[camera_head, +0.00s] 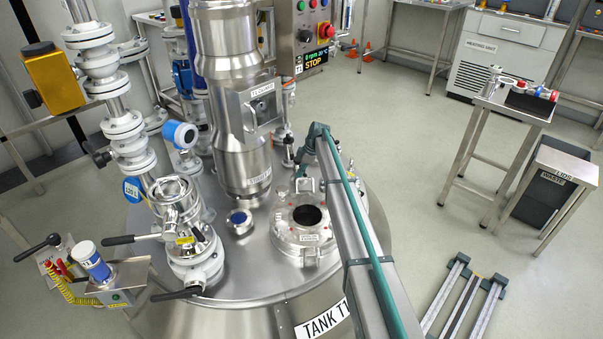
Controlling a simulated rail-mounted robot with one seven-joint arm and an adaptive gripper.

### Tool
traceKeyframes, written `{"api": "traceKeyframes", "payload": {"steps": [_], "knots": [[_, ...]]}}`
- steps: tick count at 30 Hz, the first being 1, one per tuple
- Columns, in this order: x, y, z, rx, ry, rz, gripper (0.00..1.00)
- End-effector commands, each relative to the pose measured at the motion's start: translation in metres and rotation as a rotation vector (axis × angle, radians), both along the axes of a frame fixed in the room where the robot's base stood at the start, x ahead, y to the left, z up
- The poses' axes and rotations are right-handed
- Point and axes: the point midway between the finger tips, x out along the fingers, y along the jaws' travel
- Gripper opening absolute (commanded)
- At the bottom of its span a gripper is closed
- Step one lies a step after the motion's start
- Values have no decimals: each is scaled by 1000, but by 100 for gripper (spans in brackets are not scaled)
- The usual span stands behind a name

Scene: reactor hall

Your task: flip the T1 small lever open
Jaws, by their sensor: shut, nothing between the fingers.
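Tank T1 (318,322) has a steel lid with a column of valves and pipes on its left side. Two black-handled levers stick out to the left of this stack: an upper one (118,240) and a lower one (178,294). Both lie nearly level. A third lever with a black knob (38,248) is on a small bracket at the far left. I cannot tell which one is the T1 small lever, as no label for it is readable. I cannot make out my gripper in this view.
A grey beam with a green tube (366,245) crosses over the lid's right side, near a round hatch (304,228). A control box reading STOP (308,45) is behind the tank. A steel side table (487,125) and a waste bin (552,187) stand right.

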Motion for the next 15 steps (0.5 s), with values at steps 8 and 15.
{"api": "traceKeyframes", "payload": {"steps": [8, 15], "knots": [[0, 9, 33, 5, -3, 1, 0], [7, -5, 78, 6, -1, 3, 0]]}}
